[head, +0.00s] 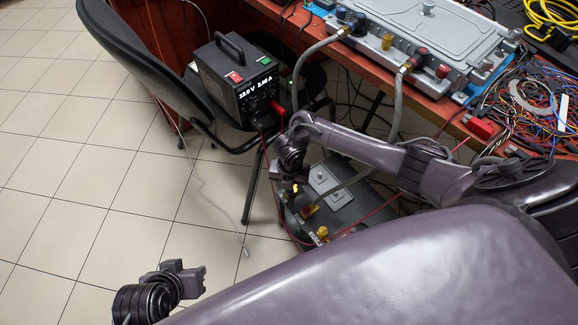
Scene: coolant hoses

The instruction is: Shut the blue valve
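A small blue knob (341,12), which looks like the blue valve, sits at the near left end of a grey metal box (425,32) on the table. Whether its handle is open or shut is too small to tell. My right gripper (284,190) hangs at the end of the arm from the right, low beside a dark floor unit (350,212) and well below the blue knob. Its fingers are unclear. My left gripper (192,279) is over the floor tiles at the bottom left, away from everything. Its finger gap is unclear. I see nothing held in either.
Grey hoses (318,46) run down from the box past the table edge. A black power supply (238,79) stands on a black chair (140,58). Tangled wires (522,112) cover the table's right side. The tiled floor (70,190) at left is clear.

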